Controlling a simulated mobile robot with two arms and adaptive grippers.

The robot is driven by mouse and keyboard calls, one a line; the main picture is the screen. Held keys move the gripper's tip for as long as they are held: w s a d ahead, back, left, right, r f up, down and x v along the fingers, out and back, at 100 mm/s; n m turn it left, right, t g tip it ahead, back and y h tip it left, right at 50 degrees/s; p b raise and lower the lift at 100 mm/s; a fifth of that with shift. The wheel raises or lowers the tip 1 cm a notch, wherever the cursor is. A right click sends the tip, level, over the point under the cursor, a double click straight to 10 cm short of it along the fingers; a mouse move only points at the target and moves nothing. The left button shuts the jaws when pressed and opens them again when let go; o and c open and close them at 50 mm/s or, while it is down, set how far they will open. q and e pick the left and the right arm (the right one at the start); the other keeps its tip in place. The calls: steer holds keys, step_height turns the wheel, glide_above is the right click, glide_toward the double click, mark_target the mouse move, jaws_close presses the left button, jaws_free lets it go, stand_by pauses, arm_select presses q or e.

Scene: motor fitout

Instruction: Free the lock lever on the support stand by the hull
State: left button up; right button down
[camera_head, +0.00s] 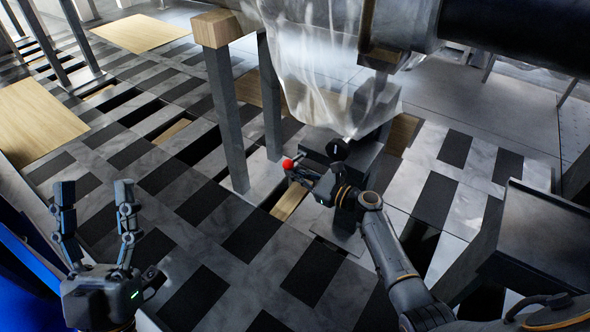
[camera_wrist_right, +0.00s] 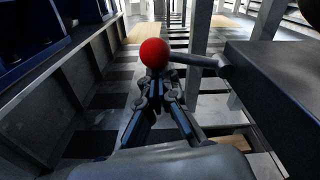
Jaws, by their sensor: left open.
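The lock lever shows as a red ball knob (camera_head: 288,164) on the support stand (camera_head: 359,161) beneath the plastic-wrapped hull. In the right wrist view the red knob (camera_wrist_right: 154,52) is at the end of a grey rod (camera_wrist_right: 195,60), which runs right to the dark stand block (camera_wrist_right: 270,85). My right gripper (camera_head: 302,176) is at the lever; in its wrist view the fingertips (camera_wrist_right: 161,76) come close together just below the knob. Whether they clasp the lever is unclear, as the knob partly covers the tips. My left gripper (camera_head: 92,190) is open and empty, low at the left.
The hull (camera_head: 515,30) and its clear plastic wrap (camera_head: 325,60) hang above the stand. Grey posts (camera_head: 228,120) stand left of the lever. A dark bench (camera_head: 540,235) is at the right.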

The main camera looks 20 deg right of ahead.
arm_select(q)
steer(key=w+f+g+y+p, duration=0.1)
steer(key=w+f+g, duration=0.1)
steer(key=f+g, duration=0.2)
steer(key=w+f+g+y+p, duration=0.1)
steer(key=w+f+g+y, duration=0.1)
steer(key=f, duration=0.5)
steer(key=shift+w+f+g+p, duration=0.3)
steer(key=shift+w+g, duration=0.55)
steer(key=shift+g, duration=0.25)
arm_select(e)
steer(key=shift+w+r, duration=0.1)
steer(key=shift+r, duration=1.3)
arm_select(q)
steer(key=shift+a, duration=0.1)
